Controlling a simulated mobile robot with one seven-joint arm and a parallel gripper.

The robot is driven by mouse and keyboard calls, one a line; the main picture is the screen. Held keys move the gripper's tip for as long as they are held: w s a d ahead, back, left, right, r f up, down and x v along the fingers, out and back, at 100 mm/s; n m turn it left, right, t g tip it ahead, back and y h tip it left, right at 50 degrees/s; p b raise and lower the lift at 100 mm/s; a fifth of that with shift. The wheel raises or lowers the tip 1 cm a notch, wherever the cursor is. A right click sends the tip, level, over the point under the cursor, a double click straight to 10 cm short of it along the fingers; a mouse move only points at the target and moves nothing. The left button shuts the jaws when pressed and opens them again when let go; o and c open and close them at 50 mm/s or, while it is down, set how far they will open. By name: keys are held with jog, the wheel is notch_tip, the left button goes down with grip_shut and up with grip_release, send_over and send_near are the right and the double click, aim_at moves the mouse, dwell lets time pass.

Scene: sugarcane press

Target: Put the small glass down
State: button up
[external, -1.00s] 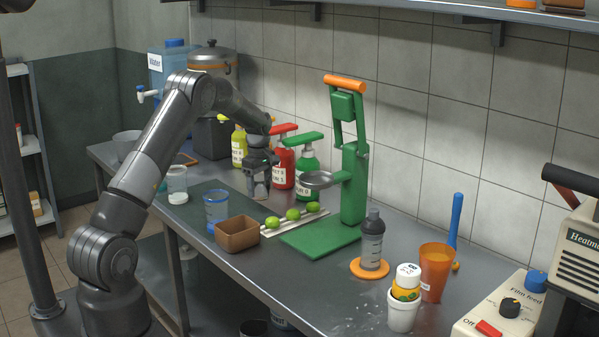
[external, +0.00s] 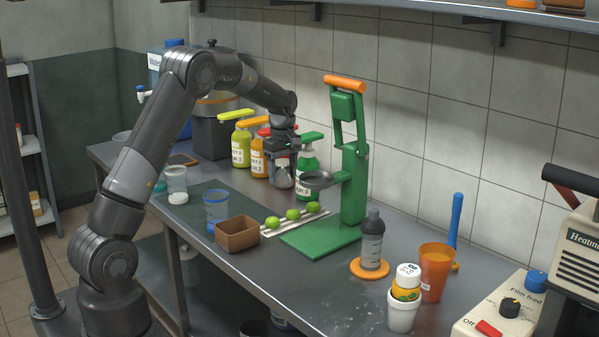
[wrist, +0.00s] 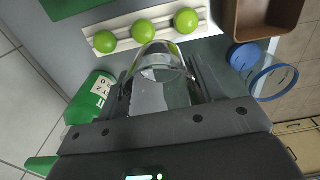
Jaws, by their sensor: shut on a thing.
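The small clear glass (external: 282,179) is between the fingers of my gripper (external: 284,162), which is shut on it.
The green bottle (external: 307,172) is close to the right of the glass. Orange (external: 257,157) and yellow (external: 241,148) bottles are to its left. The limes' white rack (external: 288,226), a brown box (external: 238,233) and the green press (external: 353,190) are nearby. The dark mat (external: 190,207) has free room.

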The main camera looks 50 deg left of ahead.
jog(key=d+r+m, duration=0.8)
jog(key=r+m, duration=0.1)
jog(key=m, duration=0.1)
jog(key=s+d+m, duration=0.3)
jog(key=d+m, duration=0.1)
jog(key=d, duration=1.5)
jog(key=s+f+m, duration=0.1)
jog(key=s+f, duration=0.1)
jog(key=f, duration=0.3)
jog(key=s+a+f+m, duration=0.1)
jog(key=s+f+m, duration=0.1)
jog(key=f, duration=0.4)
jog(key=s+a+f+m, duration=0.1)
jog(key=s+f, duration=0.2)
jog(key=f, duration=0.2)
jog(key=shift+a+f, duration=0.1)
jog(key=shift+f, duration=0.1)
jog(key=shift+w, duration=0.1)
notch_tip(320, 180, up, 23)
jog(key=w+a+n, duration=0.2)
jog(key=a+n, duration=0.2)
jog(key=a, duration=1.7)
jog(key=s+a+n, duration=0.2)
jog(key=s+a, duration=0.1)
jog(key=a, duration=0.7)
jog(key=s+a+n, duration=0.3)
jog(key=a, duration=0.8)
notch_tip(320, 180, down, 28)
jog(key=shift+w+f, duration=0.1)
